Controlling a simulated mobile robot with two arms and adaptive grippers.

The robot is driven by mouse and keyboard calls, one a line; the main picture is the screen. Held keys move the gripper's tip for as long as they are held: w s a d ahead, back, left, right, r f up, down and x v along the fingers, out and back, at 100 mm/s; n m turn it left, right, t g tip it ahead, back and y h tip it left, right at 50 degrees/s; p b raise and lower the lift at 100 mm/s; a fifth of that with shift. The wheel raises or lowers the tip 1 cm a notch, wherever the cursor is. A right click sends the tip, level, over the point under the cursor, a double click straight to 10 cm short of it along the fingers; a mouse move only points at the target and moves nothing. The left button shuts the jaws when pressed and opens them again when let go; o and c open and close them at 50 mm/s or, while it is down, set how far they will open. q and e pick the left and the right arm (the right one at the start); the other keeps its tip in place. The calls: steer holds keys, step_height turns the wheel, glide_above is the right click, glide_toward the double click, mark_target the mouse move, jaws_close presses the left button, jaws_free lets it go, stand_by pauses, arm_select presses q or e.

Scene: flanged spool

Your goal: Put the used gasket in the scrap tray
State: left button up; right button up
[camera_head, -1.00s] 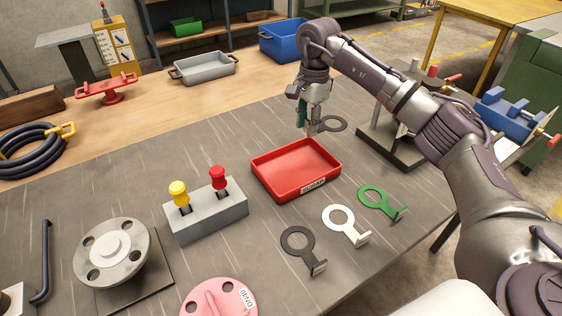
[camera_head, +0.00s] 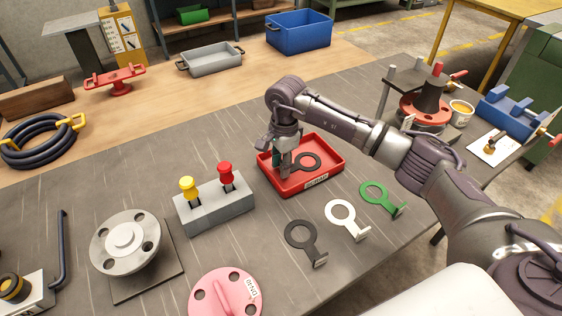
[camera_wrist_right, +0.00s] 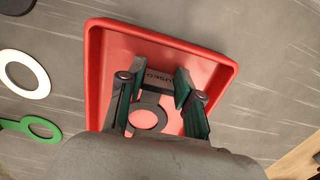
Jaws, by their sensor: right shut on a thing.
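The used gasket (camera_head: 318,161) is a dark grey ring with a tab. My right gripper (camera_head: 284,172) is shut on its tab and holds it flat over the inside of the red scrap tray (camera_head: 331,176). In the right wrist view the gasket (camera_wrist_right: 150,98) lies between the fingers (camera_wrist_right: 160,100), with lettering on its tab and the tray's red floor (camera_wrist_right: 120,50) behind it. Whether the gasket touches the tray floor I cannot tell. My left gripper is not in view.
Dark (camera_head: 300,236), white (camera_head: 340,214) and green (camera_head: 376,194) ring-shaped pieces lie in front of and right of the tray. A grey block with yellow and red knobs (camera_head: 214,208) stands to its left. A flange (camera_head: 125,240) sits further left.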

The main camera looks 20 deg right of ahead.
steer(key=o, duration=0.5)
steer(key=shift+f, duration=0.1)
steer(key=shift+c, duration=0.2)
steer(key=o, duration=0.4)
steer(key=shift+o, duration=0.2)
steer(key=shift+r, duration=0.5)
step_height(320, 180, up, 11)
steer(key=b, duration=0.2)
steer(key=shift+d+r, duration=0.15)
steer(key=shift+d, duration=0.15)
